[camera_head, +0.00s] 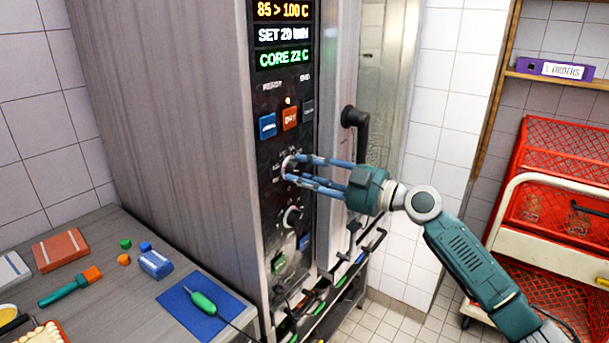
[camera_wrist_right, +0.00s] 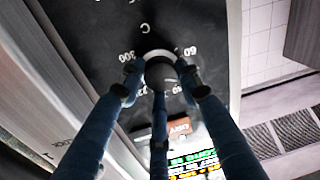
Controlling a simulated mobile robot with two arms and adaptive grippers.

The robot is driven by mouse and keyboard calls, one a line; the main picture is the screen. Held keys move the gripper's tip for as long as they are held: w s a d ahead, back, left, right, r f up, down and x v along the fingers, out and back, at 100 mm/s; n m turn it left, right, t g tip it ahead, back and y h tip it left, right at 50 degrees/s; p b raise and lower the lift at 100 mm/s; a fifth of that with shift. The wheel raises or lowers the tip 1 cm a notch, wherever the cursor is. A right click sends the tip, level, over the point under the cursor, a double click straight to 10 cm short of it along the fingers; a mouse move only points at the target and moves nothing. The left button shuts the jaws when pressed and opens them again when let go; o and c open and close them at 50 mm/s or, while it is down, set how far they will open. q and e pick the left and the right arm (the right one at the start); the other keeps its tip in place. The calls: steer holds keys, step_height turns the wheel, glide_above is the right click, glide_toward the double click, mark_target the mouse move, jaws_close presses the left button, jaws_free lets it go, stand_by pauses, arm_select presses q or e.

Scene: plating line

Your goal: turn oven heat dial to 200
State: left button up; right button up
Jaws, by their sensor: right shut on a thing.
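The oven (camera_head: 170,90) stands in the middle of the head view with a black control panel on its front edge. Its display reads 85 > 100 C, SET 20 MIN and CORE 22 C. My right gripper (camera_head: 290,172) is shut on the heat dial (camera_head: 287,165), the upper of the dials. In the right wrist view the fingers surround the round dial (camera_wrist_right: 159,70), with numbers such as 300 and 60 printed around it. The fingers hide part of the scale, and I cannot read the dial's setting. My left gripper is not in view.
A lower dial (camera_head: 292,217) sits below on the panel. A black door handle (camera_head: 356,125) sticks out at the right. A grey counter (camera_head: 110,300) at left holds a green probe (camera_head: 203,303) on a blue mat. Red crates (camera_head: 560,160) stand at right.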

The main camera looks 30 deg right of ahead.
steer(key=shift+a+f+m+b, duration=0.1)
steer(key=shift+f+m+b, duration=0.35)
steer(key=shift+m, duration=0.35)
steer(key=m+b, duration=0.1)
steer(key=m, duration=0.1)
steer(key=shift+r+m, duration=0.15)
steer(key=shift+m, duration=1.15)
steer(key=m, duration=0.3)
steer(key=shift+a+t, duration=0.1)
steer(key=shift+t, duration=0.2)
steer(key=m+p, duration=0.2)
steer(key=m, duration=0.3)
steer(key=shift+r+h, duration=0.1)
steer(key=shift+h, duration=0.2)
steer(key=m+p, duration=0.3)
steer(key=m, duration=0.1)
steer(key=shift+a+t, duration=0.1)
steer(key=shift+t, duration=0.3)
steer(key=shift+s+m+h+p, duration=0.1)
steer(key=shift+m+h+p, duration=0.3)
steer(key=shift+m+p, duration=0.95)
steer(key=shift+m, duration=0.25)
